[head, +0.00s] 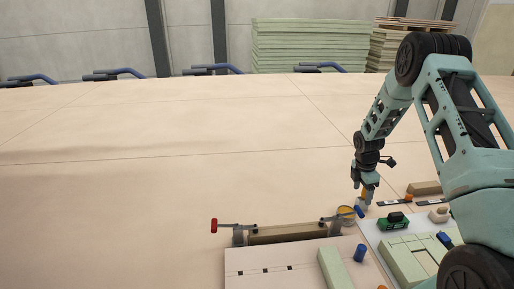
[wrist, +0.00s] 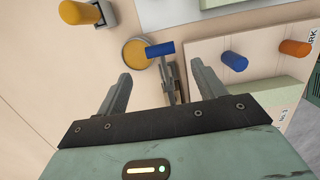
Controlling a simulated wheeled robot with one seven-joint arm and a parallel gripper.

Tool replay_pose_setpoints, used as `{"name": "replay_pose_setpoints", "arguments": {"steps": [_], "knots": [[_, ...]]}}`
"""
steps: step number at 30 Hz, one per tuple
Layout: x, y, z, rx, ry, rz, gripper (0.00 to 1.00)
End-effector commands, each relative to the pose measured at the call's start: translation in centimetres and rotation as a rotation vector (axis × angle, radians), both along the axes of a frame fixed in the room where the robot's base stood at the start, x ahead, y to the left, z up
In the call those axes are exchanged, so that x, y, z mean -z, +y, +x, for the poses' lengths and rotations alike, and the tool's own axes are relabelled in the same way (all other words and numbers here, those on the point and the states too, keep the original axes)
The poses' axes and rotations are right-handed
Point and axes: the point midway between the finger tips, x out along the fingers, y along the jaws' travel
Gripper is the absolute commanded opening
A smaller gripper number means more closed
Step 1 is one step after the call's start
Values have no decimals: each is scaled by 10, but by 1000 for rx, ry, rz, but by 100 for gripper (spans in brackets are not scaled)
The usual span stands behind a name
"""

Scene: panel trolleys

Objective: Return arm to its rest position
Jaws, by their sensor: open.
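My arm reaches out from the right of the head view and bends down, with my gripper (head: 369,186) low over the table, close to the yellow round tin. In the wrist view my gripper (wrist: 162,84) has its two fingers apart, with nothing held between them. The yellow tin (wrist: 138,53) and a clamp with a blue handle (wrist: 160,48) lie beyond the fingertips. Whether the fingers touch anything is hard to tell.
A pale board with a blue peg (wrist: 235,60) and an orange peg (wrist: 293,48) lies to the right of the fingers. A green block (head: 334,267) and a green toy-like vehicle (head: 393,223) are nearby. The left tabletop is clear.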

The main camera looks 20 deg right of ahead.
Motion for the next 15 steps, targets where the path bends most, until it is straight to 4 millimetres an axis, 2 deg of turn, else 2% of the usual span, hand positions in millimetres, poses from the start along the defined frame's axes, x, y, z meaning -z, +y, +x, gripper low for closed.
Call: {"name": "replay_pose_setpoints", "arguments": {"steps": [4,7,8,11,15], "knots": [[-4,7,3,3,-5,3,69],[-18,35,12,27,-23,16,69],[-25,48,15,37,-30,22,69],[-53,106,23,92,-58,52,69],[-96,199,17,182,-83,102,69]]}}
